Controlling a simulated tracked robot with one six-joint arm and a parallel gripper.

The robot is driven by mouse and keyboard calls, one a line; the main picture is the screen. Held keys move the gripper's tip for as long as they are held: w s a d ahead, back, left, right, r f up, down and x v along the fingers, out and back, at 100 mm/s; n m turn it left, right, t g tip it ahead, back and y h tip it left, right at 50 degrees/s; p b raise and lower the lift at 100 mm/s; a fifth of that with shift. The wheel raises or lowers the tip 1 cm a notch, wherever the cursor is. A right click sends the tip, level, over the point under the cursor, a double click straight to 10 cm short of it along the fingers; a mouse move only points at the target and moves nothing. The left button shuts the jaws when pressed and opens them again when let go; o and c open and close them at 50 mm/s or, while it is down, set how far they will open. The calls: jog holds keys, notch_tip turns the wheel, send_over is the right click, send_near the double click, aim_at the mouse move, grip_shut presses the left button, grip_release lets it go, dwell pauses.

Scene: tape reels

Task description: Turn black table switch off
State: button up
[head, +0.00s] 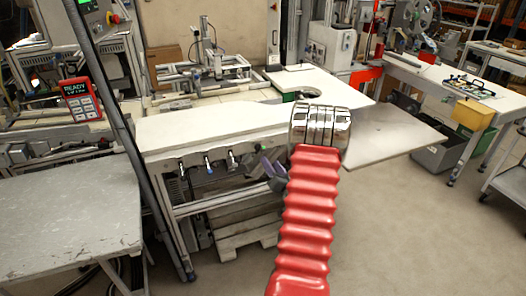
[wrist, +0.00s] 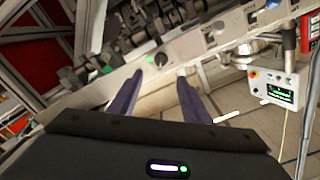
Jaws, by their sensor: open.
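In the wrist view a round black switch (wrist: 161,59) sits on the pale front panel of the table. My gripper (wrist: 158,78) is open, with its two purple fingers apart and nothing between them. The switch lies just past the fingertips, roughly centred in the gap. I see no contact. Which way the switch is turned is too small to tell. In the head view my gripper (head: 269,165) is below the table's front edge, partly behind my red arm. I cannot pick out the black switch there.
The white worktable (head: 215,125) carries several small fittings (head: 208,167) along its front edge. A grey bench (head: 70,215) stands at the left, and a red handheld panel (head: 79,100) is behind it. A control box (wrist: 278,88) shows at right in the wrist view. The floor at right is partly clear.

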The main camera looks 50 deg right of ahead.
aim_at(261, 148)
jog(key=x, duration=1)
jog(key=shift+c, duration=0.3)
jog(key=c, duration=0.9)
jog(key=shift+d, duration=0.15)
jog(key=shift+c, duration=0.3)
